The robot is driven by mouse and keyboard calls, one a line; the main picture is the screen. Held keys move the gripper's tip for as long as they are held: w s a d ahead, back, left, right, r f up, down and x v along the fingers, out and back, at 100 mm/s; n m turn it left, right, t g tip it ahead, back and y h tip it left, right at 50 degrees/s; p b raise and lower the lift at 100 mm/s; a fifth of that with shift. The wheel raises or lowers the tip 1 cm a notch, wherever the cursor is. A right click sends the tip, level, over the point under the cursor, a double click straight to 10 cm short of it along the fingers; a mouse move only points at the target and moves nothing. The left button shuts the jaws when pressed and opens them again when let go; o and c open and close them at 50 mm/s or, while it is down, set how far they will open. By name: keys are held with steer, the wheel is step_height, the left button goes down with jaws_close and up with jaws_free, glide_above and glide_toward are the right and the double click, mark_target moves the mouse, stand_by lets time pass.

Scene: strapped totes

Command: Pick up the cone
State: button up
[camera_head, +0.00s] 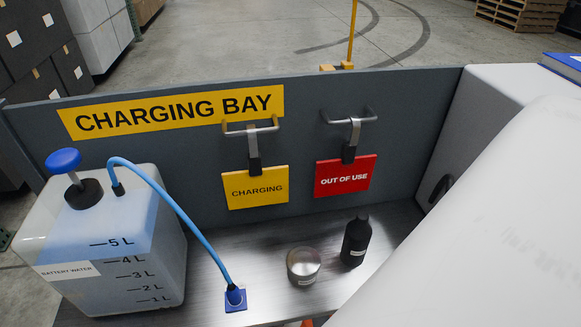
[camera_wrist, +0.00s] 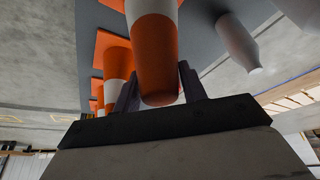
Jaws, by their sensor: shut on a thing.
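An orange cone with a white band (camera_wrist: 155,50) stands out in the wrist view, between the two dark fingers of my gripper (camera_wrist: 158,84). The fingers are shut on it, one on each side of its narrow end. The rest of the cone runs out of the top of the picture. In the head view my gripper is hidden; only a small orange bit (camera_head: 307,323) shows at the bottom edge, too little to identify.
More orange and white cones (camera_wrist: 116,62) stand left of the held one. A grey bottle-like shape (camera_wrist: 238,40) is to its right. The head view shows a water jug (camera_head: 110,250), a round tin (camera_head: 303,265), a dark bottle (camera_head: 355,242) and a grey back panel (camera_head: 400,110) with hanging signs.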

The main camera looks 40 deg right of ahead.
jaws_close()
steer(key=shift+r, duration=0.1)
